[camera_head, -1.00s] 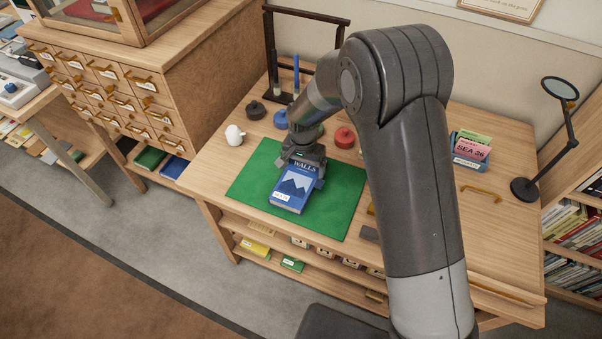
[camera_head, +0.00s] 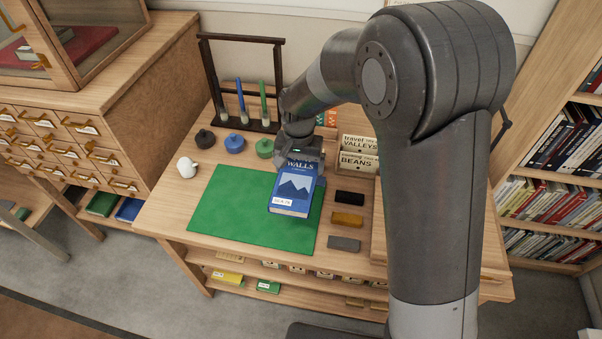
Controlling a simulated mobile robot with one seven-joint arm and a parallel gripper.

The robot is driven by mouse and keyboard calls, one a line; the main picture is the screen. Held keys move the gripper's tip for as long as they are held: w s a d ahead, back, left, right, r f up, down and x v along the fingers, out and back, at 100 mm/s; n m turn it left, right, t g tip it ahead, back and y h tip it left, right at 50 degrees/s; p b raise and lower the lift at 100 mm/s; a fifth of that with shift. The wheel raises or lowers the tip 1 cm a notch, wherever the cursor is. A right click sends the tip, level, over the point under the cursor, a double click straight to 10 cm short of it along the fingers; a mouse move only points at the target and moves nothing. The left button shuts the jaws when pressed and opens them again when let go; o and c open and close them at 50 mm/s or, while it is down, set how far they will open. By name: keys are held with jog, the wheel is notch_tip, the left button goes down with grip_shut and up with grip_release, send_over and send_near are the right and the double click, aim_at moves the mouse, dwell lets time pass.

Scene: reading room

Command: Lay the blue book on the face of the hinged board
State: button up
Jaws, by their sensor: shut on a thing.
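The blue book (camera_head: 292,190), titled WALLS with a mountain on its cover, is held at its top edge by my gripper (camera_head: 303,159). My gripper is shut on it. The book is over the right part of the green mat (camera_head: 225,205); its gap above the mat is hard to judge. I cannot clearly make out the hinged board. A pale wooden panel edge (camera_head: 378,235) shows right of the small blocks, and the area beyond it is mostly hidden behind my arm.
Ink pots, including a blue one (camera_head: 235,143), a white figure (camera_head: 187,167) and a dark rack (camera_head: 240,85) stand left and behind. Black (camera_head: 349,198), ochre (camera_head: 347,219) and grey (camera_head: 344,243) blocks lie right of the mat. Labelled books (camera_head: 357,152) stand behind them. A bookcase (camera_head: 550,170) is at right.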

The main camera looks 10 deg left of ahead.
jog(key=shift+d+r, duration=0.2)
jog(key=shift+d, duration=0.2)
jog(key=w+d+r, duration=0.1)
jog(key=w+d, duration=0.1)
jog(key=d, duration=1.1)
jog(key=w+d+r, duration=0.1)
jog(key=d, duration=1.3)
jog(key=s+d, duration=0.6)
jog(key=d, duration=0.6)
jog(key=s+d, duration=0.6)
jog(key=d, duration=0.6)
jog(key=w+a+f, duration=0.4)
jog(key=w, duration=0.1)
jog(key=w+a+f, duration=0.2)
jog(key=w, duration=0.1)
jog(key=shift+w+a, duration=0.25)
jog(key=shift+a, duration=0.1)
jog(key=shift+f, duration=2)
jog(key=shift+f, duration=0.1)
